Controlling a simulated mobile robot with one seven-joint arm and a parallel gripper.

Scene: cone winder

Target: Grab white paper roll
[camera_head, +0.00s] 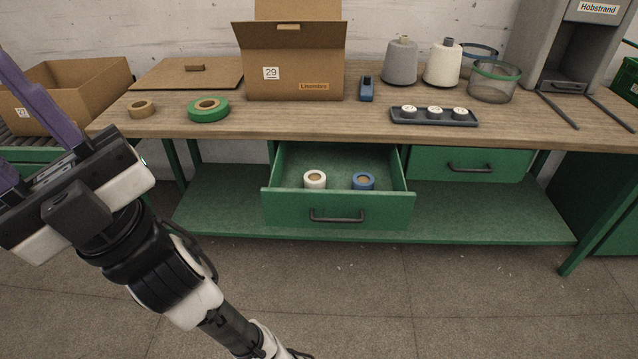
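The white paper roll (315,183) stands on end in the open green drawer (338,211) under the bench, at its left side, with its brown core showing on top. A blue roll (363,183) stands in the same drawer to its right, apart from it. My gripper (22,138) is at the far left edge, well away from the drawer.
The wooden bench (320,122) carries a green tape roll (209,108), a brown tape roll (142,109), a cardboard box (295,70), yarn cones (400,64) and a dark tray (434,120). A second drawer (469,166) is shut. The floor (400,290) in front is clear.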

